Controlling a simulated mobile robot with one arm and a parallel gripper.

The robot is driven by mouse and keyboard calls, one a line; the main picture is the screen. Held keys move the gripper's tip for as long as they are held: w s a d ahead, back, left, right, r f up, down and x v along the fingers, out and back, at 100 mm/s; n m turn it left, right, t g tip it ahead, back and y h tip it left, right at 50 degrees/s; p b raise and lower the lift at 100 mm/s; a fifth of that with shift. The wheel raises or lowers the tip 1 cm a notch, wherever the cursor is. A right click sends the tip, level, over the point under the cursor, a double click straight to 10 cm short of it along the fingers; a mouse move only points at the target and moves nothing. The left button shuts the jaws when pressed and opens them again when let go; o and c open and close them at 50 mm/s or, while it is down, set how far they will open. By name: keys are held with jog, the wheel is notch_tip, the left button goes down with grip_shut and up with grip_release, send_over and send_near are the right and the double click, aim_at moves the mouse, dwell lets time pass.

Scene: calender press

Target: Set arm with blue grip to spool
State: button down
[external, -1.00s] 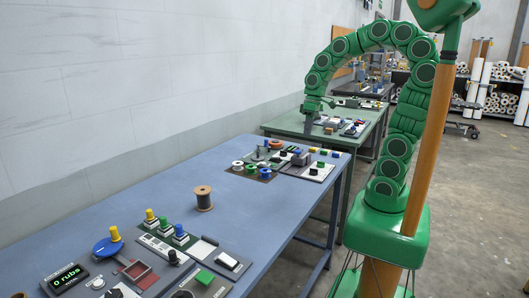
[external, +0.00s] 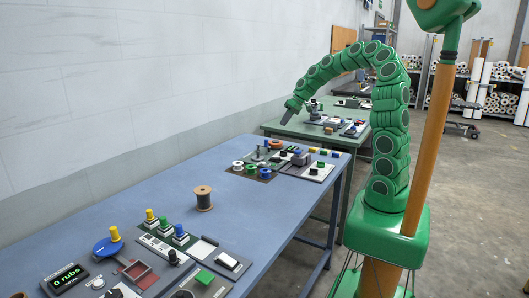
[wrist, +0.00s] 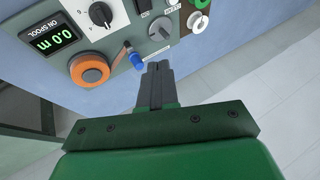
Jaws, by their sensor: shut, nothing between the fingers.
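In the wrist view, a short arm with a blue grip (wrist: 138,60) is fixed on a grey panel (wrist: 108,65). My gripper (wrist: 157,68) is shut and empty. Its fingertips lie just right of the blue grip in the picture, and I cannot tell whether they touch it. In the external view my gripper (external: 287,118) is above the far end of the blue table (external: 140,195), pointing down and left.
A black-pointer dial (wrist: 100,14) and a grey knob (wrist: 160,28) sit on the same panel. White and green rings (wrist: 197,20) lie to its right. A wooden spool (external: 203,197) stands mid-table, with clear surface around it. A green table (external: 300,128) stands behind.

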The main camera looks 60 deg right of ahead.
jog(key=w+d+f, duration=0.1)
jog(key=d+f, duration=0.1)
jog(key=d, duration=0.3)
jog(key=w+d+f+m+t, duration=0.1)
jog(key=d+f, duration=0.1)
jog(key=d, duration=0.3)
jog(key=shift+w+d+m+t+h, duration=0.15)
jog(key=shift+w+m+t+h, duration=0.15)
jog(key=x, duration=1)
jog(key=shift+w+a+f, duration=0.1)
jog(key=shift+a, duration=0.1)
jog(key=shift+w+a, duration=0.15)
jog(key=shift+a, duration=0.35)
jog(key=shift+w+a, duration=0.2)
jog(key=shift+a, duration=0.3)
jog(key=shift+w+a, duration=0.2)
jog(key=shift+a, duration=0.55)
